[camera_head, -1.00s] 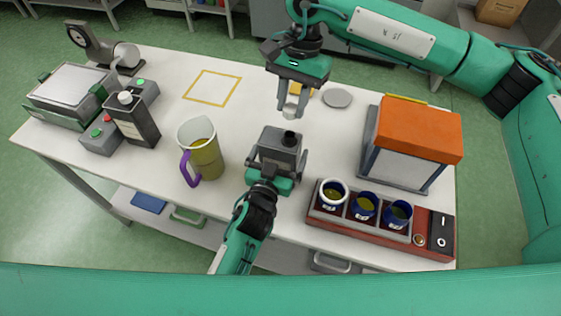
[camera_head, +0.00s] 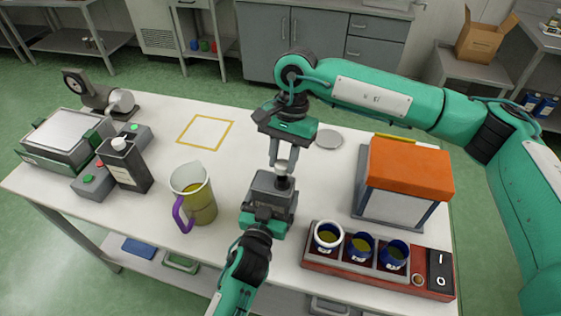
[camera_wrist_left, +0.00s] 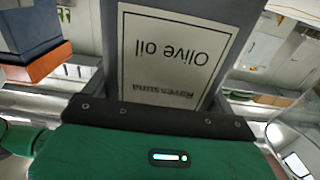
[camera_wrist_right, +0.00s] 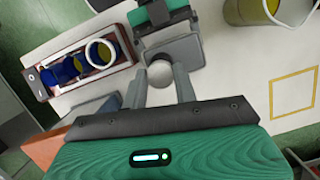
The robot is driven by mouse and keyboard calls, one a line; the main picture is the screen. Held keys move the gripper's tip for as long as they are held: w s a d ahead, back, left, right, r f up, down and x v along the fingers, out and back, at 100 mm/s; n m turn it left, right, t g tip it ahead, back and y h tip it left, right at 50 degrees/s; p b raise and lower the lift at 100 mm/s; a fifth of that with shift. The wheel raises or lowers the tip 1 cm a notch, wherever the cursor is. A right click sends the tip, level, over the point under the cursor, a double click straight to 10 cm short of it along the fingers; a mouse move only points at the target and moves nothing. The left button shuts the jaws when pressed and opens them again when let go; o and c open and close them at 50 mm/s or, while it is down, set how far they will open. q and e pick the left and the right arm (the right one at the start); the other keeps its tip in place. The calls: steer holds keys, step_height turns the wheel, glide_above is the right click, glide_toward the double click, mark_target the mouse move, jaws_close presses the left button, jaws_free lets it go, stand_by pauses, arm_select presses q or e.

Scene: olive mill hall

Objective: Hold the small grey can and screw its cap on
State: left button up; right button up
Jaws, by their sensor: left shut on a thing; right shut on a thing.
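The small grey can (camera_head: 270,190) is upright over the front middle of the table. My left gripper (camera_head: 268,208) is shut on its body. Its label reading "Olive oil" fills the left wrist view (camera_wrist_left: 170,60) upside down. The pale round cap (camera_head: 281,165) is between the fingers of my right gripper (camera_head: 280,158), which is shut on it from above. The cap is right over the can's dark neck (camera_head: 283,182); I cannot tell whether they touch.
A jug with a purple handle (camera_head: 196,203) and a dark can (camera_head: 126,168) stand to the left. A red tray (camera_head: 318,262) with blue jars and an orange-topped box (camera_head: 405,170) are to the right. A grey disc (camera_head: 328,139) and yellow outline (camera_head: 205,132) lie behind.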

steer(key=shift+f, duration=0.7)
steer(key=shift+f, duration=0.1)
steer(key=shift+f, duration=0.8)
steer(key=shift+f, duration=0.55)
